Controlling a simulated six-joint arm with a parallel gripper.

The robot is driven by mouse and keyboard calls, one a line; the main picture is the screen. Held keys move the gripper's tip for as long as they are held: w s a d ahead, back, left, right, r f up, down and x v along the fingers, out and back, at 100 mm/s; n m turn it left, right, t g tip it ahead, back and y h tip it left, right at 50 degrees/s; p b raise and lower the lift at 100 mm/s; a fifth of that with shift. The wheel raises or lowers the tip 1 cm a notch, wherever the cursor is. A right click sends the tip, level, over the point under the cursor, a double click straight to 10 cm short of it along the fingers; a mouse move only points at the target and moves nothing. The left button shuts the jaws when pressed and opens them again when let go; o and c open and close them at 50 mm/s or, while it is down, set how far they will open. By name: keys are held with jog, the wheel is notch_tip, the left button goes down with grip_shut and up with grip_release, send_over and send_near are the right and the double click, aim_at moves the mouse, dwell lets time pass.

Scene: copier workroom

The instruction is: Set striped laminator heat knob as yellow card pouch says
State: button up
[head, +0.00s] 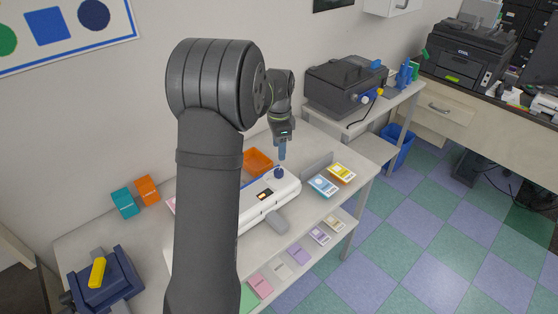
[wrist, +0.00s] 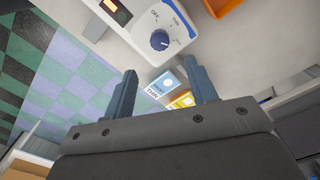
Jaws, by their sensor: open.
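The white laminator (head: 250,213) stands on the bench with a round blue knob (head: 278,173) at its right end. In the wrist view the knob (wrist: 160,40) has printed labels around it. OFF is readable; the other labels are small. A pale mark on the knob seems to face right, but its exact setting is unclear. The yellow card pouch (head: 342,172) lies right of the laminator, beside a blue one (head: 323,185). The yellow pouch (wrist: 182,101) is partly hidden in the wrist view and its print is unreadable. My gripper (head: 282,150) is open and empty above the knob, apart from it.
An orange tray (head: 257,161) sits behind the laminator. A grey upright plate (head: 317,166) stands near the pouches. Several cards lie on the lower shelf (head: 335,212). A dark machine (head: 345,84) stands on the white table at back right. Teal and orange blocks (head: 125,202) are at left.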

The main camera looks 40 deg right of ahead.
notch_tip(320, 180, up, 8)
send_over(279, 170)
jog(key=shift+s+f, duration=0.1)
dwell(0.3)
notch_tip(279, 170, down, 18)
jog(key=shift+r, duration=0.2)
dwell(0.4)
